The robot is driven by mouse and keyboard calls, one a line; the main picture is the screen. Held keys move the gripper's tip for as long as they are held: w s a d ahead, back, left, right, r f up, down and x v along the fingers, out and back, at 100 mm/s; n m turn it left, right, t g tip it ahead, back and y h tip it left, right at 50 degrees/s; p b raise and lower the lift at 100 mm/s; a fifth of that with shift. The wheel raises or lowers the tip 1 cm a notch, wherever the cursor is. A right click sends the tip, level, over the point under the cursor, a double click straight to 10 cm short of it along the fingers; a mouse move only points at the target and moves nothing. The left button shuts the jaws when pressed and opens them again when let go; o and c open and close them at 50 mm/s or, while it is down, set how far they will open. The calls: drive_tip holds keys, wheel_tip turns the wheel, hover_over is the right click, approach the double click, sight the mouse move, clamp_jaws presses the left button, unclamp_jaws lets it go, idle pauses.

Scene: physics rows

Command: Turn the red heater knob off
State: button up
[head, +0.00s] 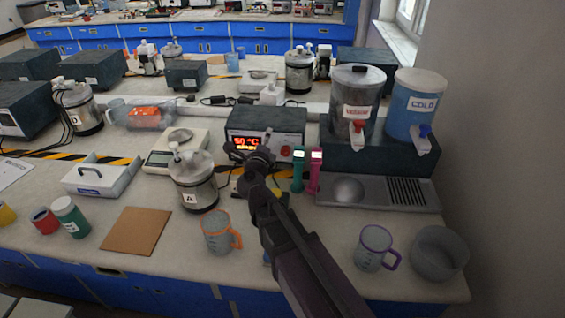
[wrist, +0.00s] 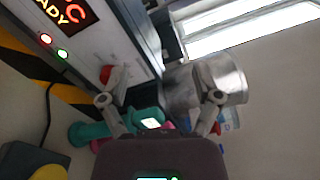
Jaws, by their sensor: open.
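The heater is a dark box with a pale front panel (head: 262,143) at the middle of the bench. Its lit display (head: 245,143) reads about 50 °C in the head view; "READY" partly shows in the wrist view. The red knob (head: 286,152) is on the panel's right side. In the wrist view the red knob (wrist: 109,76) lies just beyond the left fingertip. My gripper (head: 256,149) is in front of the panel, left of the knob in the head view. In the wrist view my gripper (wrist: 160,98) is open, with nothing held; the knob is not between its fingers.
A metal vessel (head: 195,183) and an orange-handled mug (head: 217,232) are to the left. HOT (head: 357,100) and COLD (head: 416,103) dispensers stand at right above a metal drain tray (head: 385,193).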

sight(284, 153)
drive_tip(key=s+f+m+g+h+b, duration=0.1)
drive_tip(key=f+m, duration=0.1)
drive_tip(key=f, duration=0.1)
drive_tip(key=s+f+m+g+h+b, duration=0.1)
drive_tip(key=f+m+h, duration=0.1)
drive_tip(key=s+f+m+g+h+b, duration=0.1)
drive_tip(key=s+f+m+g, duration=0.1)
drive_tip(key=f, duration=0.1)
drive_tip(key=shift+a+f+h, duration=0.15)
drive_tip(key=shift+f+h, duration=0.15)
drive_tip(key=shift+w, duration=0.1)
drive_tip(key=shift+b+x, duration=1.5)
drive_tip(key=shift+x, duration=5.3)
clamp_jaws()
drive_tip(key=shift+a, duration=0.15)
